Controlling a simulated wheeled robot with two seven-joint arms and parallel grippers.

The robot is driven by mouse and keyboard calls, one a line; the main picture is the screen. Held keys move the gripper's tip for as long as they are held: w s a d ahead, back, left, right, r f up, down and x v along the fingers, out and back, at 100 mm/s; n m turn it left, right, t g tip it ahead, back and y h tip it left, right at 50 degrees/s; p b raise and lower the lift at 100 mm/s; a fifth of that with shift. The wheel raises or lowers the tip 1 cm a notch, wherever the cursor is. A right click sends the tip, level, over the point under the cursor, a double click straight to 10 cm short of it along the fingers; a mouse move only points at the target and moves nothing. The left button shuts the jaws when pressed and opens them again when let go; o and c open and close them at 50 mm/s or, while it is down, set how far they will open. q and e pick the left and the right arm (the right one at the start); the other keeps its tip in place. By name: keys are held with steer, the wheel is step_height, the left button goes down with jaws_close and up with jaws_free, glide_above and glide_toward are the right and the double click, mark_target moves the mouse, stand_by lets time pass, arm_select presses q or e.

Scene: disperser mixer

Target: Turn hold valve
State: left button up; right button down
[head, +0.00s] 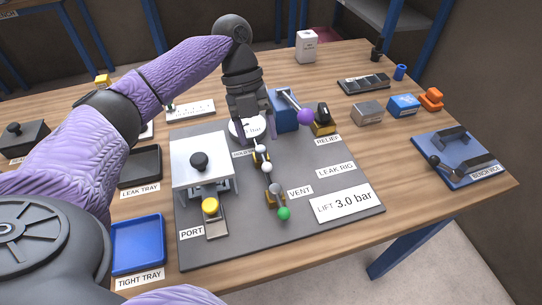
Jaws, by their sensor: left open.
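The hold valve (261,154) is a small yellow and black fitting beside a partly covered HOLD label (241,154) on the grey leak rig board (300,170). A white ball knob (267,167) sits at its near side. My left gripper (258,140) comes down from above, open, with its fingertips just behind and above the hold valve. Whether the fingers touch the valve cannot be told. The gripper partly covers a round white gauge (240,128). My right gripper is not in view.
Close by are the vent valve with a green knob (284,213), a blue block (284,112) with a purple-knobbed lever (305,117), and the yellow relief fitting (323,122). A white press-like stand (190,150) is left of the valve.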

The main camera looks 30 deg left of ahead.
mark_target(265, 163)
arm_select(q)
steer(key=b+x, duration=0.1)
steer(key=x, duration=0.5)
steer(key=shift+s+d, duration=0.1)
jaws_close()
